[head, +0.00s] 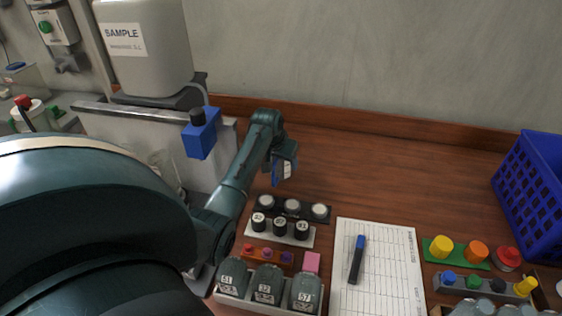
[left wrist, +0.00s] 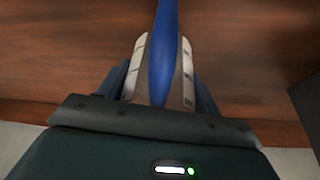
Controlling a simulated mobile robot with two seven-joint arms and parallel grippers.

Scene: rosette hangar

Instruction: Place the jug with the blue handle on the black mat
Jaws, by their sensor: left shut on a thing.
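My left gripper (head: 284,168) is over the back of the wooden bench, beyond the racks. In the left wrist view its two pale fingers (left wrist: 162,72) are shut on a long, smooth blue handle (left wrist: 163,45), which runs up between them. The handle matches the blue-handled jug, but the jug's body is hidden, so I cannot tell whether it is off the bench. I cannot make out the black mat for certain; a dark shape (left wrist: 306,100) at the right edge of the left wrist view is unclear. My right gripper is out of view.
Small racks (head: 290,209) of bottles and caps stand front centre, beside a paper sheet (head: 345,290) with a marker (head: 357,260). A blue crate (head: 535,185) stands at right. A SAMPLE container (head: 150,60) is at left. The bench's back middle is clear.

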